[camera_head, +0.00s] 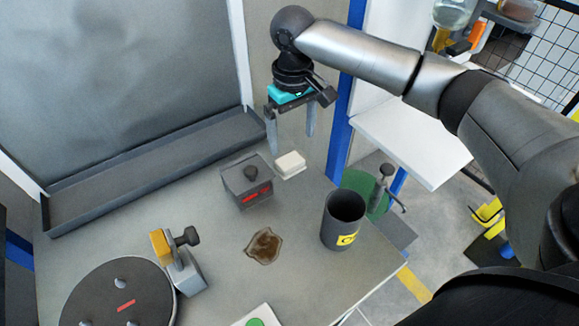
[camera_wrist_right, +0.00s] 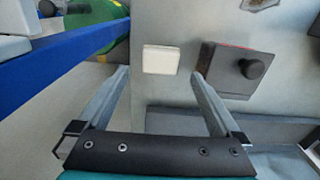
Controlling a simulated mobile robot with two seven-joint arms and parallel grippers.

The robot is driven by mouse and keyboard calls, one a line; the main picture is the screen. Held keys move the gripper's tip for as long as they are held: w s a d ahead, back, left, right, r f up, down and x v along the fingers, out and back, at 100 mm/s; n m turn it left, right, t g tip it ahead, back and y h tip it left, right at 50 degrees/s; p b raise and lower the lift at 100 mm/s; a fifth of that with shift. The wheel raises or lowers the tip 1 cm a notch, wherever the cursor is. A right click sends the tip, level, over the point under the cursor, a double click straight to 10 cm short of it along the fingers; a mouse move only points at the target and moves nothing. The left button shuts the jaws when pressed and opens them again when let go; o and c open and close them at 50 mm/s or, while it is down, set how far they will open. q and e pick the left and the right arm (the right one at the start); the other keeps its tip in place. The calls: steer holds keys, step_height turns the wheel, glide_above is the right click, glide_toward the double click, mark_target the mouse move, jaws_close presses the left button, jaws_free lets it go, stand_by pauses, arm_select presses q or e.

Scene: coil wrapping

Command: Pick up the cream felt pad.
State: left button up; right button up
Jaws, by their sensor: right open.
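The cream felt pad (camera_head: 290,164) is a small pale block lying on the grey table, just right of a dark grey box with a knob. It also shows in the right wrist view (camera_wrist_right: 161,59), ahead of the fingertips and between their lines. My right gripper (camera_head: 292,142) is open and empty, above the table behind the pad. In the right wrist view its two fingers (camera_wrist_right: 160,72) stand wide apart, and neither appears to touch the pad. My left gripper is not in view.
The dark grey box (camera_head: 246,183) stands close beside the pad.

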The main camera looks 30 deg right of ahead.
mark_target(290, 160)
step_height(290, 160, down, 3)
steer(key=shift+r, duration=0.2)
steer(key=f, duration=0.1)
steer(key=f+b, duration=0.1)
steer(key=f, duration=0.1)
steer(key=f+b, duration=0.1)
steer(key=f, duration=0.1)
steer(key=shift+w+a, duration=0.1)
steer(key=shift+w, duration=0.2)
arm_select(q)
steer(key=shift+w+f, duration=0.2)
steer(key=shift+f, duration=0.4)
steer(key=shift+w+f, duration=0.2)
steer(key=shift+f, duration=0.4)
arm_select(e)
steer(key=c, duration=1.2)
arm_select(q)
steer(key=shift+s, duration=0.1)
arm_select(e)
steer(key=shift+o, duration=0.2)
steer(key=shift+r, duration=0.15)
arm_select(q)
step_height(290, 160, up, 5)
steer(key=p, duration=0.4)
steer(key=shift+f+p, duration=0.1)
steer(key=shift+p, duration=0.25)
arm_select(e)
step_height(290, 160, up, 20)
